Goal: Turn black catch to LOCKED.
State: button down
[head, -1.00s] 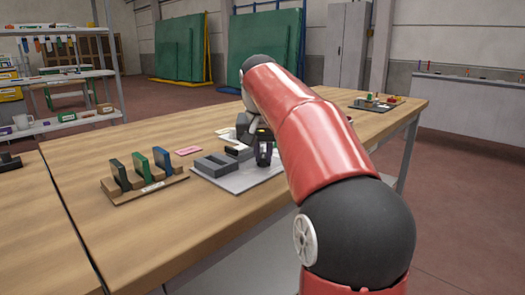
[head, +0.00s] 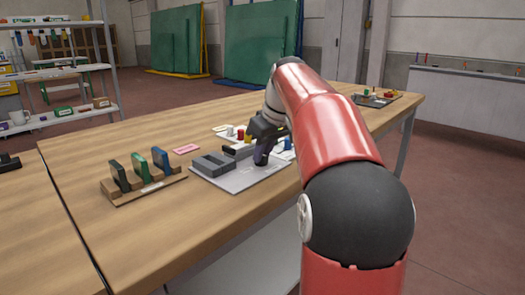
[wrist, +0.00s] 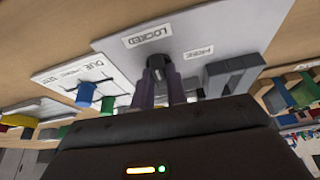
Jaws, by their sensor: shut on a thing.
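The black catch (wrist: 156,66) stands on a light grey plate (wrist: 115,48) in the wrist view. My gripper (wrist: 160,78) is shut on it, with one purple finger on each side. The LOCKED label (wrist: 148,36) lies just beyond the catch, and the FREE label (wrist: 199,51) is to its right. The catch's top shows between the fingers; its base and exact pointing direction are hard to tell. In the head view my gripper (head: 262,157) reaches down, tilted, to the plate (head: 232,183) on the wooden table, and it hides the catch there.
A grey block fixture (head: 213,163) sits on the plate, left of my gripper. A wooden rack (head: 145,188) with black, green and blue upright pieces stands further left. A white card with DUE lettering (wrist: 62,75) and coloured pegs lie close beside the plate.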

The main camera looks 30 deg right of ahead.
jog(key=shift+n, duration=0.5)
jog(key=c, duration=1.4)
grip_release()
jog(key=v, duration=0.7)
jog(key=shift+d+r, duration=0.2)
jog(key=shift+r, duration=0.1)
jog(key=shift+s, duration=0.1)
